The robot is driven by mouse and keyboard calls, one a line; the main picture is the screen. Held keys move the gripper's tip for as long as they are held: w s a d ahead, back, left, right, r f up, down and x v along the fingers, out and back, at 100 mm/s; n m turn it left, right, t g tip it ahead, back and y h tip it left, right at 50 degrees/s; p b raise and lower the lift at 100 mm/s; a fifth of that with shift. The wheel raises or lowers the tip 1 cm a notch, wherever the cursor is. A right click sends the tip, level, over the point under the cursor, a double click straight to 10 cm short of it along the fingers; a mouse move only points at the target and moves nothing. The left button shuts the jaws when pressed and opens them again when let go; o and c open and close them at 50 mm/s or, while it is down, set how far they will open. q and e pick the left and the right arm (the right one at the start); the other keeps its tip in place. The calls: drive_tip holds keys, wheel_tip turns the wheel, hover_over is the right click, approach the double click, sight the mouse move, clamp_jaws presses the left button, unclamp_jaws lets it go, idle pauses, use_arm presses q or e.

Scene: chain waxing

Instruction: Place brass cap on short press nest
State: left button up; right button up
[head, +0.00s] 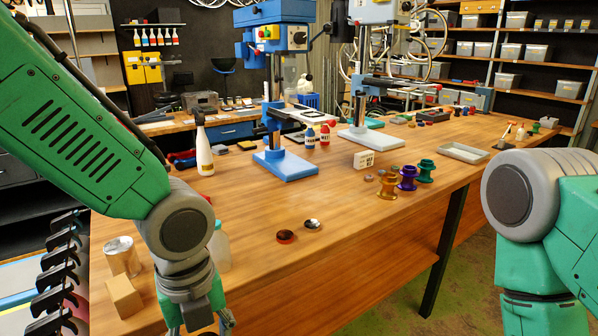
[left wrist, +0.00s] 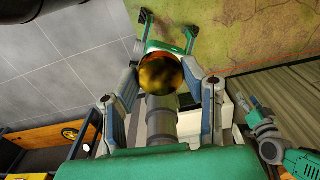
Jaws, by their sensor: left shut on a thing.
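The brass cap (left wrist: 162,72) shows in the left wrist view as a round, shiny, dark golden disc between the fingers of my left gripper (left wrist: 162,92), which is shut on it. In the head view my left gripper (head: 203,328) is at the bottom edge, mostly cut off, and the cap cannot be seen there. A press with a blue base (head: 287,165) and a press with a pale base (head: 361,138) stand on the bench; I cannot tell which one is the short press, and no nest is clearly visible. My right gripper is outside the head view; a small grey claw shows in the left wrist view (left wrist: 262,112).
The wooden bench (head: 350,240) holds a dark red disc (head: 286,237), a silver disc (head: 312,224), a white bottle (head: 204,152), coloured spools (head: 407,178) and a grey tray (head: 464,153). A tin (head: 122,256) and a wooden block (head: 124,297) stand at the near left.

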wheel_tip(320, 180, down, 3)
drive_tip(key=b, duration=0.2)
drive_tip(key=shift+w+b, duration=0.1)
drive_tip(key=shift+b, duration=0.3)
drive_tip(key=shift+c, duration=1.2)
use_arm(q)
drive_tip(key=a+f+n, duration=0.5)
drive_tip(key=f+n, duration=0.1)
drive_tip(key=n, duration=0.9)
drive_tip(key=w+a+f+n, duration=0.1)
drive_tip(key=a+f+n, duration=0.4)
drive_tip(key=n, duration=1)
drive_tip(key=shift+w+f, duration=0.3)
drive_tip(key=shift+f, duration=0.15)
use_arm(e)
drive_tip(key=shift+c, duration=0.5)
